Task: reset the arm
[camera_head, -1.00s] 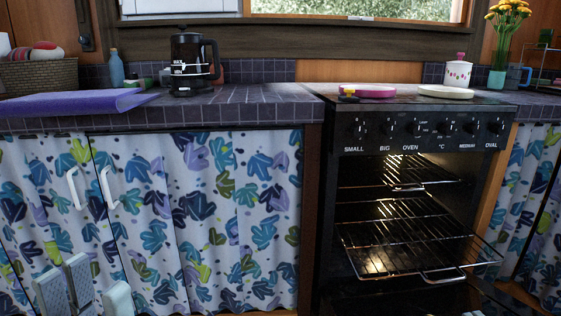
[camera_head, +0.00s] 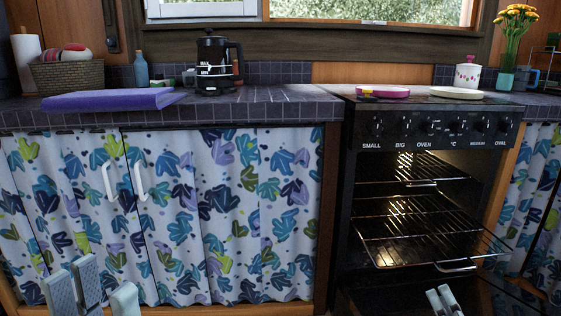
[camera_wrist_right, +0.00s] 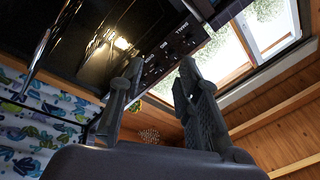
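My left gripper (camera_head: 104,294) shows at the bottom left of the head view, in front of the patterned curtain. Its grey fingers stand apart with nothing between them. My right gripper (camera_head: 443,301) shows only as two pale fingertips at the bottom edge, in front of the open oven's lower part. In the right wrist view the right gripper (camera_wrist_right: 155,85) has its two dark fingers apart and empty. Most of both arms is out of view.
The oven (camera_head: 430,128) is open, with wire racks (camera_head: 430,230) jutting forward. A pink plate (camera_head: 384,92) and white plate (camera_head: 455,93) lie on the stove.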

